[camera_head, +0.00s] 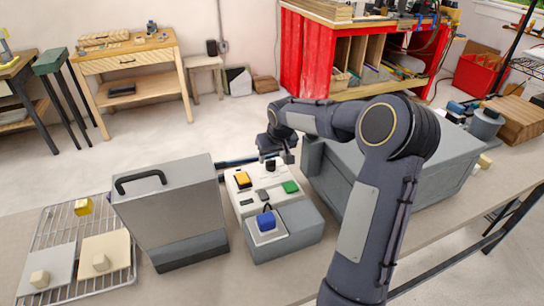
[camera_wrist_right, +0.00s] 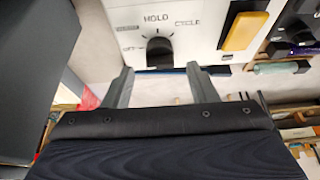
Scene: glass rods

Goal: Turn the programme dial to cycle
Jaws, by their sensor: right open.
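A black programme dial (camera_wrist_right: 158,50) sits on a white control panel (camera_wrist_right: 190,12), with HOLD printed at its top and CYCLE to its upper right in the right wrist view. It appears to point at HOLD. In the head view, the dial (camera_head: 270,166) is at the far end of the panel (camera_head: 247,207). My right gripper (camera_wrist_right: 158,67) is open, its fingers apart on either side of the dial's near side, with nothing between them that I can see gripped. In the head view, the right gripper (camera_head: 279,156) is just above the dial, partly hidden by its wrist. My left gripper is not in view.
The panel also carries an orange switch (camera_head: 242,180), a green button (camera_head: 290,187) and a blue knob (camera_head: 266,221). A grey box with a handle (camera_head: 165,215) stands left, a large grey case (camera_head: 435,175) right. A wire rack (camera_head: 60,245) holds blocks and tiles.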

